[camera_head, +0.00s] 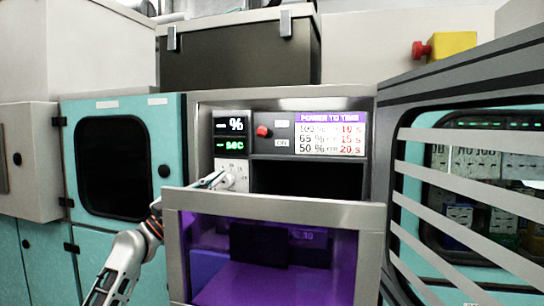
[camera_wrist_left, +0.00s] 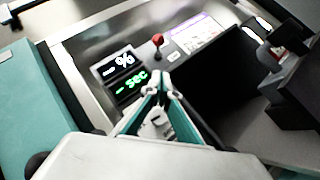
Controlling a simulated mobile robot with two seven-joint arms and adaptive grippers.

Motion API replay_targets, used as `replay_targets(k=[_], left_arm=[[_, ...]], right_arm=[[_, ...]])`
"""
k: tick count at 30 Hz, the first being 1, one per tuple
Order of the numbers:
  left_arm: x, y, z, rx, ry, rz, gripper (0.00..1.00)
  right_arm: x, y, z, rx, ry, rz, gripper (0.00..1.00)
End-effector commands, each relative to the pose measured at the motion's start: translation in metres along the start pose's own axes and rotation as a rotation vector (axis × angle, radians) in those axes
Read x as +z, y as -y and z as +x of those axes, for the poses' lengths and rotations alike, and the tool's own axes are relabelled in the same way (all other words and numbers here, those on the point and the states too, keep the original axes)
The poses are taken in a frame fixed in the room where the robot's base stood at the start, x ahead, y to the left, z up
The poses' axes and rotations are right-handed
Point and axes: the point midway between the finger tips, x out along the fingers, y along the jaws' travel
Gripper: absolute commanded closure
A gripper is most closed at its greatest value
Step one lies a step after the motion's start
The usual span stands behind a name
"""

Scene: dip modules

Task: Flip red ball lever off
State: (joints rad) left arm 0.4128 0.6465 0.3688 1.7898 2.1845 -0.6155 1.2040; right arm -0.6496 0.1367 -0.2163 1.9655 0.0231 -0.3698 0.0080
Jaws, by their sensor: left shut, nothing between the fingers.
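The red ball lever (camera_head: 262,131) sits on the machine's panel, between the display reading % and SEC and the purple-headed time chart. In the left wrist view the red ball lever (camera_wrist_left: 157,40) stands out on a short stalk, beyond my fingertips. My left gripper (camera_head: 222,181) is in front of the panel, below and left of the lever and apart from it. In the left wrist view the fingers of my left gripper (camera_wrist_left: 162,82) are together with nothing between them. My right gripper is not in view.
A raised door frame (camera_head: 275,208) stands in front of the lower panel and a purple compartment (camera_head: 265,285). The display (camera_head: 233,124) is left of the lever. A slatted cabinet door (camera_head: 460,190) stands at right, with a red button on a yellow box (camera_head: 452,45) above.

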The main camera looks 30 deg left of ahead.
Motion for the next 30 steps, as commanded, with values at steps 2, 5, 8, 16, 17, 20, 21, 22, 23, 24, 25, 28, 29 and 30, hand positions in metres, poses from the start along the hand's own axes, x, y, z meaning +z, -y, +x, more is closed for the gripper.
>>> replay_targets(k=[2,5,8,16,17,20,21,22,23,24,25,28,29,30], left_arm=[[-0.008,-0.005,-0.008,0.023,-0.016,-0.032,1.00],[-0.009,-0.010,-0.003,0.035,-0.018,-0.042,1.00],[-0.007,-0.012,0.011,0.035,-0.015,-0.041,1.00],[-0.007,-0.014,0.064,0.034,-0.014,-0.038,1.00],[-0.007,-0.014,0.070,0.033,-0.013,-0.039,1.00],[-0.008,-0.014,0.089,0.033,-0.014,-0.039,1.00],[-0.008,-0.014,0.096,0.032,-0.014,-0.038,1.00],[-0.004,-0.014,0.099,0.031,-0.014,-0.037,1.00],[0.001,-0.014,0.102,0.029,-0.014,-0.037,1.00],[0.004,-0.014,0.106,0.029,-0.015,-0.036,1.00],[0.007,-0.014,0.109,0.029,-0.015,-0.036,1.00],[0.013,-0.013,0.115,0.028,-0.016,-0.036,1.00],[0.015,-0.013,0.117,0.029,-0.016,-0.036,1.00],[0.016,-0.013,0.118,0.029,-0.016,-0.037,1.00]], right_arm=[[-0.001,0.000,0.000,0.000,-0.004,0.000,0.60],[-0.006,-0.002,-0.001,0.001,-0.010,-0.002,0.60],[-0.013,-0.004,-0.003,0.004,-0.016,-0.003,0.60],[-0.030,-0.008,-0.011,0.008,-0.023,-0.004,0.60],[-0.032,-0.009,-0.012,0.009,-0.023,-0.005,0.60],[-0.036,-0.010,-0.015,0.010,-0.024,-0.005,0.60],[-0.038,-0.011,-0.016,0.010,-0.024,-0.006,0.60],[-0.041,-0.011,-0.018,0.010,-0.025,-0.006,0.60],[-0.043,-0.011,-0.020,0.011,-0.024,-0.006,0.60],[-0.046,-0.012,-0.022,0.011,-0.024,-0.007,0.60],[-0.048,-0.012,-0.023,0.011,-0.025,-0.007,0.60],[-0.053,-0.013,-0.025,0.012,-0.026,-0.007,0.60],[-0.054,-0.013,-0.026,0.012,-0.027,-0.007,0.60],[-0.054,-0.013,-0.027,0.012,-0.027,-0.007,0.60]])
